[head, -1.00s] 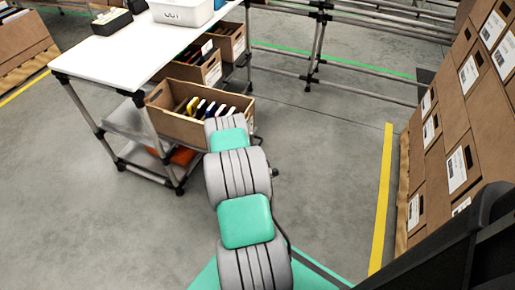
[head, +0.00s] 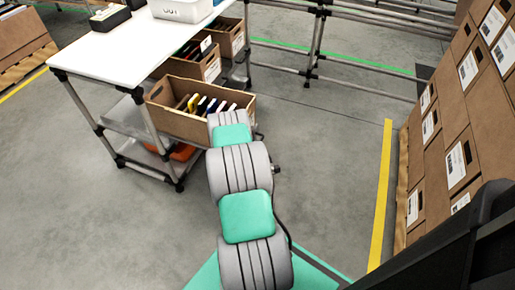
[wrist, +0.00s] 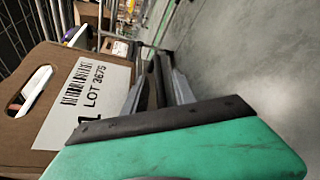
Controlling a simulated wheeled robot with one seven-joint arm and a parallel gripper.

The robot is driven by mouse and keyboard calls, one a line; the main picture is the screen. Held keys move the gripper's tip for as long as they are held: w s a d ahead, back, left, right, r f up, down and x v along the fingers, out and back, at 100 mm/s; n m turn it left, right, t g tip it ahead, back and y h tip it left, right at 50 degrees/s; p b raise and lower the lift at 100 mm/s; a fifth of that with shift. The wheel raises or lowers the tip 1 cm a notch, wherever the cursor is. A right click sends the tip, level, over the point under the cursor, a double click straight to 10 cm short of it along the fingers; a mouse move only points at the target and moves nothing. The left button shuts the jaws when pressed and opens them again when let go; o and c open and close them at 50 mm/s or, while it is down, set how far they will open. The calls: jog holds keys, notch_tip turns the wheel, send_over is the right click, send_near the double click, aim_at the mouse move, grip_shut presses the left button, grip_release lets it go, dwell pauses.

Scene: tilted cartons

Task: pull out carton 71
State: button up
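In the wrist view a brown carton (wrist: 48,65) fills the left side. Its white label (wrist: 95,95) reads LOT 3675; of the large number below only a "1" shows, so I cannot confirm 71. An oval hand hole shows beside the label. My gripper (wrist: 158,75) points past the label's right side, with its dark fingers close together; their tips and any contact are unclear. In the head view an open carton (head: 178,122) with several upright colored items juts from the cart's shelf. My arm covers its right part and hides my gripper there.
The white-topped cart (head: 110,50) carries a white bin (head: 180,10) and a black box. More cartons (head: 200,65) stand behind on its shelf. A wall of tilted cartons (head: 460,130) is at right, beyond a yellow floor line (head: 382,200). Grey floor is clear between them.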

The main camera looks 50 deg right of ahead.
jog(key=v, duration=0.7)
jog(key=shift+s+a+p, duration=0.25)
jog(key=shift+a+p, duration=0.05)
